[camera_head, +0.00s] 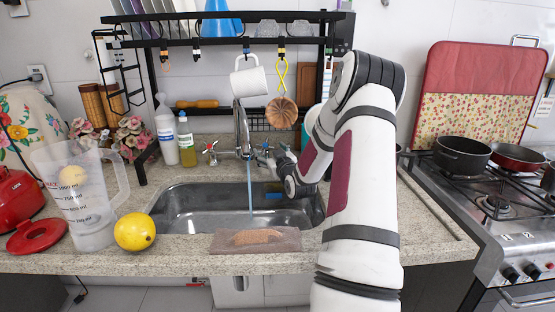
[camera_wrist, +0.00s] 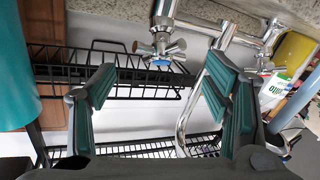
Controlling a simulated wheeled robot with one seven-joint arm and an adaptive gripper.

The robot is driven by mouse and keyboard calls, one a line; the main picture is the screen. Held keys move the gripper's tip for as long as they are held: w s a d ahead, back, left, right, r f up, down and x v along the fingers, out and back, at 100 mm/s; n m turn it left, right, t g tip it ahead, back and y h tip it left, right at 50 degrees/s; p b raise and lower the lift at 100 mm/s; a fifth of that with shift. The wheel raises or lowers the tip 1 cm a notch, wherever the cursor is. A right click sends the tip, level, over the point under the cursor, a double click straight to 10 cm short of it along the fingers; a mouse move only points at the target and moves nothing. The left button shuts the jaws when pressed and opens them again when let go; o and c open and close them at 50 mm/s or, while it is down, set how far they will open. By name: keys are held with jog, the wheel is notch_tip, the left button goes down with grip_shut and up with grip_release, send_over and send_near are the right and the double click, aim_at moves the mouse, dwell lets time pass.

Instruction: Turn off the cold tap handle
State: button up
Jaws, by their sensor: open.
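The cold tap handle is a chrome cross handle with a blue cap (camera_wrist: 160,60) in the wrist view. It lies ahead of my gripper (camera_wrist: 162,80), between the lines of the two teal-padded fingers, which are apart with nothing held. The red-marked handle (camera_head: 210,150) is on the left. Contact with the cold handle cannot be told.
A soap bottle (camera_head: 186,140) stands left of the taps.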

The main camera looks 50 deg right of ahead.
jog(key=v, duration=0.8)
jog(key=shift+c, duration=0.5)
